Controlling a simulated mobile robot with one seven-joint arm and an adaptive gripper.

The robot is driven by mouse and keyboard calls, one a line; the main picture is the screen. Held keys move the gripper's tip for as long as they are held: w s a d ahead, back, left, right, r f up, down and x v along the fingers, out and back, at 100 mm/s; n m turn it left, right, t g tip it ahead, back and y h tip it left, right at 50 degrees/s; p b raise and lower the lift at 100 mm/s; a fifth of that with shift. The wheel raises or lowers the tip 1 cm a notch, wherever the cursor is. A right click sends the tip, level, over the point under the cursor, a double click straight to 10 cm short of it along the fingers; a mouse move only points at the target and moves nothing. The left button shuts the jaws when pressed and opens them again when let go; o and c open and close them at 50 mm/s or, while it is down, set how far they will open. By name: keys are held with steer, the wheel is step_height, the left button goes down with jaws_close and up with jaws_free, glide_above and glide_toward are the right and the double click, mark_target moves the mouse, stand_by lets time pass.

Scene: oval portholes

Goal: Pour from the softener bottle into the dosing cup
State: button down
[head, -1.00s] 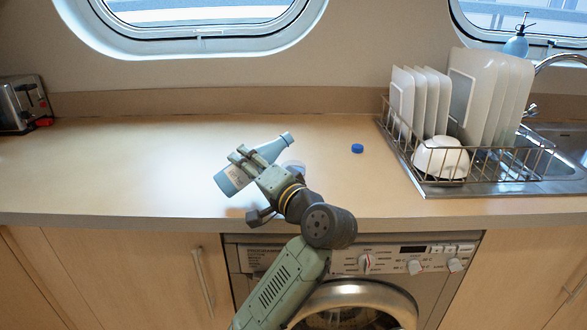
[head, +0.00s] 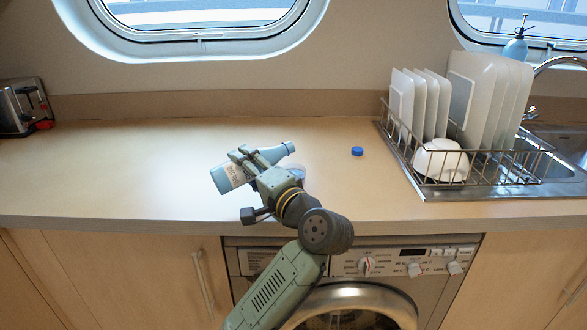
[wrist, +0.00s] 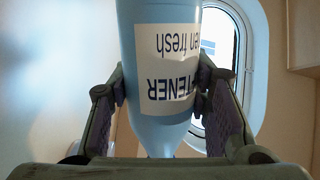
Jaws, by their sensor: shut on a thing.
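The softener bottle (head: 221,179) is light blue with a white label. It lies tilted in my gripper (head: 241,155) above the counter, its neck to the right and a little higher than its base in the head view. In the wrist view the bottle (wrist: 160,121) sits between both fingers of my gripper (wrist: 163,88), with its label upside down. My gripper is shut on the bottle's body. The dosing cup (head: 299,169), pale and see-through, stands just below the bottle's neck, partly hidden behind my gripper. No liquid stream can be seen.
A blue cap (head: 357,151) lies on the counter (head: 120,165) right of the cup. A dish rack (head: 425,187) with plates and a white bowl (head: 441,160) stands further right by the sink. A toaster (head: 16,108) is at the far left. The left counter is clear.

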steer(key=shift+r+m, duration=0.4)
steer(key=shift+r, duration=0.05)
stand_by(0.3)
